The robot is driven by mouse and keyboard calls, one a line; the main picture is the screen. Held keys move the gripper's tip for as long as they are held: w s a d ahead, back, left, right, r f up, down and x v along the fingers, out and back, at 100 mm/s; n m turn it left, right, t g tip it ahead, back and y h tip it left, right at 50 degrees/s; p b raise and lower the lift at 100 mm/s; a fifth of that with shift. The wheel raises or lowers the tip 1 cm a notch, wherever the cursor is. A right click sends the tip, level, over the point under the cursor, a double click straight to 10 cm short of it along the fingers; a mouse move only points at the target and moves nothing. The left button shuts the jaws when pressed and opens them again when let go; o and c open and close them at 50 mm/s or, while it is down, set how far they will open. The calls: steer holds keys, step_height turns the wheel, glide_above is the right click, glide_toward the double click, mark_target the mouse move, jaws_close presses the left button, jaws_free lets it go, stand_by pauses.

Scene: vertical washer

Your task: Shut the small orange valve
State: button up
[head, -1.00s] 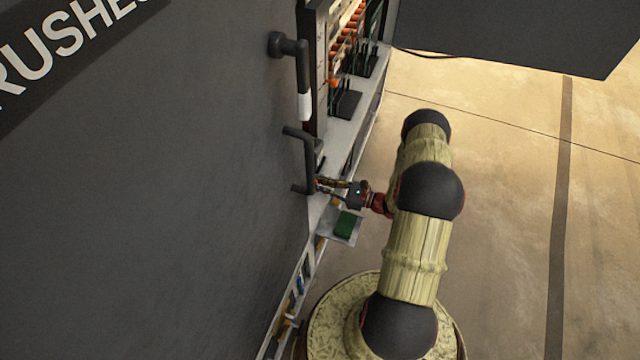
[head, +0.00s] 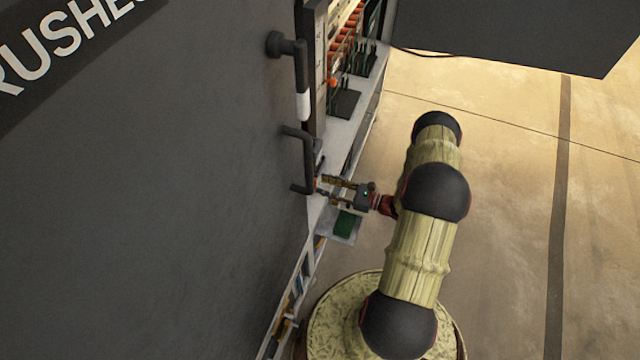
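A small orange piece (head: 331,83) shows on the side of the washer's panel, below a row of orange-red parts. It may be the small orange valve, but it is too small to tell its position. My gripper (head: 324,188) is beside the lower end of a dark bent handle, well below that orange piece in the picture. Its two fingers point left and stand apart, with nothing seen held between them. The fingertips are partly hidden by the handle and the panel edge.
The large dark panel (head: 160,200) fills the left, with a bent handle (head: 308,165) and a pipe with a white sleeve (head: 304,105). A green block (head: 344,223) lies on a small ledge below my gripper. The floor at right is clear.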

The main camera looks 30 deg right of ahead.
steer(key=v, duration=0.9)
steer(key=shift+s+d, duration=0.1)
